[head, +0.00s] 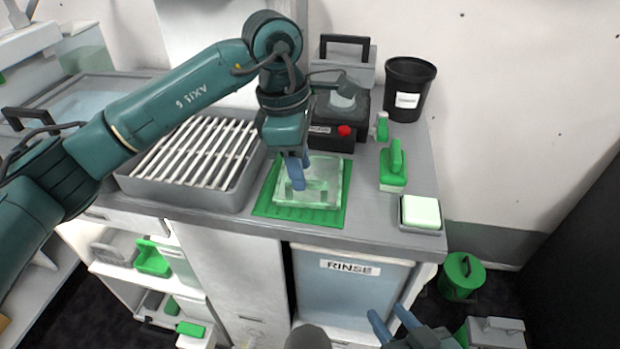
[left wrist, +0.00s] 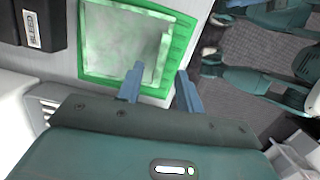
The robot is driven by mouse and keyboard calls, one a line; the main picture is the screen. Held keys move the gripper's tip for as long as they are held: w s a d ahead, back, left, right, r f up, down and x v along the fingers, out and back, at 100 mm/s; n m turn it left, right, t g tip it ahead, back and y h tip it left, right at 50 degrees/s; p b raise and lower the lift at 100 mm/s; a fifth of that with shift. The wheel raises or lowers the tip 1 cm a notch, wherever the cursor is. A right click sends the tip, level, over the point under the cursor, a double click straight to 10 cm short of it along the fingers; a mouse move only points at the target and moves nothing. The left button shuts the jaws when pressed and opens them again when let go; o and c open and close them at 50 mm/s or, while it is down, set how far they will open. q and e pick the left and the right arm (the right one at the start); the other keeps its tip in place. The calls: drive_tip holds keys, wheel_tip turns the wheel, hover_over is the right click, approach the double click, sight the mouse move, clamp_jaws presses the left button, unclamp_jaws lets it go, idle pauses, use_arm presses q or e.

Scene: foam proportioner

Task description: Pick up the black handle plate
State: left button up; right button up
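A black handle (head: 344,42) rises from a grey block at the back of the counter; another black handle (head: 27,118) is at the far left edge. I cannot tell which one is the handle plate. My left gripper (head: 297,178) points down over a clear, pale green block or tray (head: 325,182) on a green ribbed mat (head: 300,213). In the left wrist view its two blue fingers (left wrist: 159,85) are apart with nothing between them, near the green rim (left wrist: 95,78). My right gripper (head: 392,322) is open and empty in front of the counter.
A slatted grey tray (head: 245,193) lies left of the mat. A black box with a red button (head: 345,131) and a black bucket (head: 408,88) stand behind. A green-handled brush (head: 393,168) and a pale sponge (head: 421,212) are at right. A RINSE bin (head: 350,290) is below.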

sight(307, 181)
use_arm(q)
drive_tip(key=f, duration=0.2)
drive_tip(key=d+f, duration=0.1)
drive_tip(key=f, duration=0.1)
drive_tip(key=shift+f, duration=0.2)
clamp_jaws()
idle(0.4)
